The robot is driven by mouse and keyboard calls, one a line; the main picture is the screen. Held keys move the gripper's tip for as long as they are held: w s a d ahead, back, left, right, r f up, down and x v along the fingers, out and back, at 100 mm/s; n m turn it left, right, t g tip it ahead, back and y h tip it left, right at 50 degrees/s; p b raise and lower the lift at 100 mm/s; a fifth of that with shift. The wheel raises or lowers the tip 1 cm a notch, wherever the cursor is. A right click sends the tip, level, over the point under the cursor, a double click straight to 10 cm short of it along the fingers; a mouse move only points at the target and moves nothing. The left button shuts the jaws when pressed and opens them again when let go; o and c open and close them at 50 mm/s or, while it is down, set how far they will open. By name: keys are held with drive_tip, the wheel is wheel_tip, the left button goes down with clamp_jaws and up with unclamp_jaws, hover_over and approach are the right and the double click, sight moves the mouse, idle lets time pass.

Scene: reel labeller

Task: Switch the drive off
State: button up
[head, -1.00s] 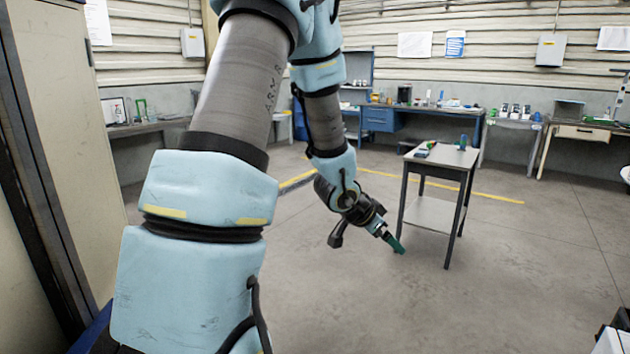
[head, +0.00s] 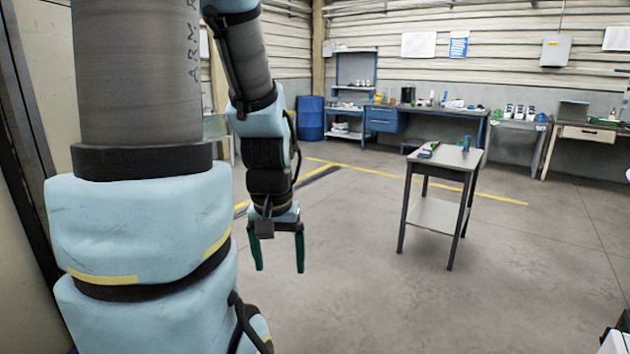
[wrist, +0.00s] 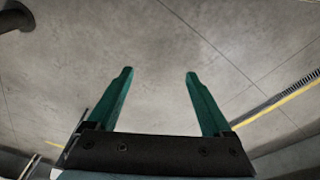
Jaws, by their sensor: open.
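My gripper (head: 278,268) hangs over bare floor left of the small grey table, its two green fingers spread and pointing down. In the wrist view my gripper (wrist: 160,78) is open with only concrete floor between the fingers.
A blue workbench (head: 381,118) with several items runs along the back wall. A blue drum (head: 310,118) stands left of it. Another bench (head: 580,132) is at the back right. A yellow line crosses the floor. The floor around the small table is clear.

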clamp_jaws()
idle(0.5)
idle(0.8)
